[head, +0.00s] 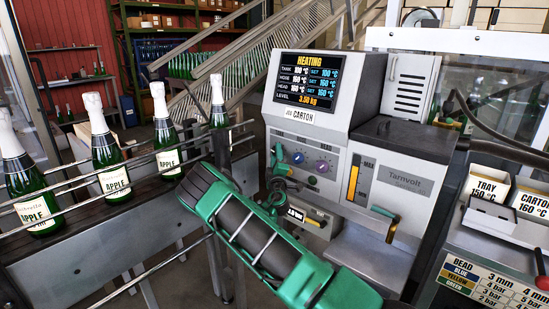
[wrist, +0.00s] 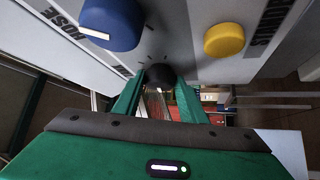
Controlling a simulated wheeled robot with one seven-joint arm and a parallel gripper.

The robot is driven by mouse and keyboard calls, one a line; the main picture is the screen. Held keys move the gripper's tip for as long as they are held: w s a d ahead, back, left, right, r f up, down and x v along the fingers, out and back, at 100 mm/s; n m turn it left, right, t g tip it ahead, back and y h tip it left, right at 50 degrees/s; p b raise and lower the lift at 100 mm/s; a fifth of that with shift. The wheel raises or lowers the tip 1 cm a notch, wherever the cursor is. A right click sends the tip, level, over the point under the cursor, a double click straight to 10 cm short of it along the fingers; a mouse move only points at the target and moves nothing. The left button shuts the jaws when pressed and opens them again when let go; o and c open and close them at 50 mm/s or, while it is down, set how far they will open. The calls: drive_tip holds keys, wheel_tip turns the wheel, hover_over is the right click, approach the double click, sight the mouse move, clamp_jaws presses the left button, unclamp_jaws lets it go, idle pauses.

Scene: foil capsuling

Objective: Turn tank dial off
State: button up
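A blue dial (wrist: 107,22) with a white mark and a yellow knob (wrist: 224,40) are beyond.
Green bottles (head: 108,160) labelled APPLE stand along a railed conveyor (head: 150,209) to the left. A teal-handled lever (head: 385,212) is on the melter's right front. A metal railing is behind the bottles.

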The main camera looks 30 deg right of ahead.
drive_tip(key=c, duration=0.4)
drive_tip(key=shift+n+y, duration=0.4)
drive_tip(key=shift+c, duration=0.2)
drive_tip(key=shift+s+r+n+g+y, duration=0.15)
drive_tip(key=shift+n+g+y, duration=0.4)
drive_tip(key=shift+n+g, duration=0.65)
drive_tip(key=shift+w+r+n+g+y, duration=0.15)
drive_tip(key=shift+n+g+y, duration=0.4)
drive_tip(key=shift+n+g, duration=0.6)
drive_tip(key=shift+s+n, duration=0.15)
drive_tip(key=shift+n, duration=0.2)
drive_tip(key=o, duration=1)
drive_tip(key=shift+o, duration=0.2)
